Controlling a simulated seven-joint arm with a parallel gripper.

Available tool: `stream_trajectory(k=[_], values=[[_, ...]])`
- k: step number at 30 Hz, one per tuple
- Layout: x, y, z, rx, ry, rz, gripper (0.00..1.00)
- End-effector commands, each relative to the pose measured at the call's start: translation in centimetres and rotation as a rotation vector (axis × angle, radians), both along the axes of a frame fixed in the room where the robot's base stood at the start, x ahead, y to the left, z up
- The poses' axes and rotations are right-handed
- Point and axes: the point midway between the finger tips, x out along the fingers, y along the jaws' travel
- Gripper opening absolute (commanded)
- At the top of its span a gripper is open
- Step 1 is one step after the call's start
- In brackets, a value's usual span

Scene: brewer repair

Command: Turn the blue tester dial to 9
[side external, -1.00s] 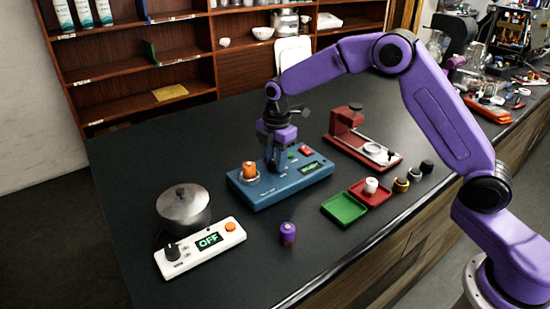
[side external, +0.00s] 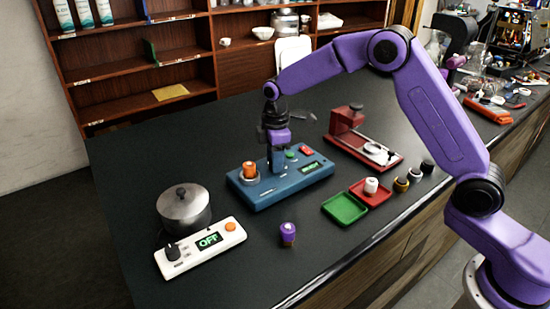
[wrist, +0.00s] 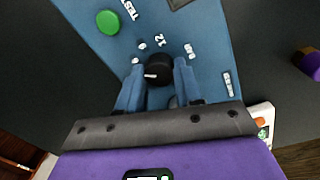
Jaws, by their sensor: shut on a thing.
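The blue tester (side external: 290,188) stands on the dark bench, with a green button (side external: 291,154), a red button (side external: 307,150) and a small lit display (side external: 310,168). My gripper (side external: 278,170) points straight down over its panel. In the wrist view, the black dial (wrist: 159,68) sits between the fingertips of my gripper (wrist: 158,74), which are shut on it. The dial's white mark lies towards the picture's left. Printed numbers surround the dial; "12" is readable above it, while others are too small to read surely. In the side view my fingers hide the dial.
An orange-topped cylinder (side external: 249,169) stands on the tester's left end. A pot (side external: 184,207) and a white control box (side external: 202,247) reading OFF stand at left. A purple-capped cylinder (side external: 288,234), a green tray (side external: 344,208), a red tray (side external: 371,195) and a red device (side external: 362,142) are nearby.

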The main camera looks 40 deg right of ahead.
Motion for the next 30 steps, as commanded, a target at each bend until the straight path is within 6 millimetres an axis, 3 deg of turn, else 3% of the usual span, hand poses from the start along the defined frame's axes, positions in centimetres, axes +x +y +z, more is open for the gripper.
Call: stream_trajectory(k=[18,30], values=[[0.12,0.07,0.12,0.000,-0.002,-0.572,0.04],[0.17,0.03,0.15,0.000,-0.002,-0.811,0.04]])
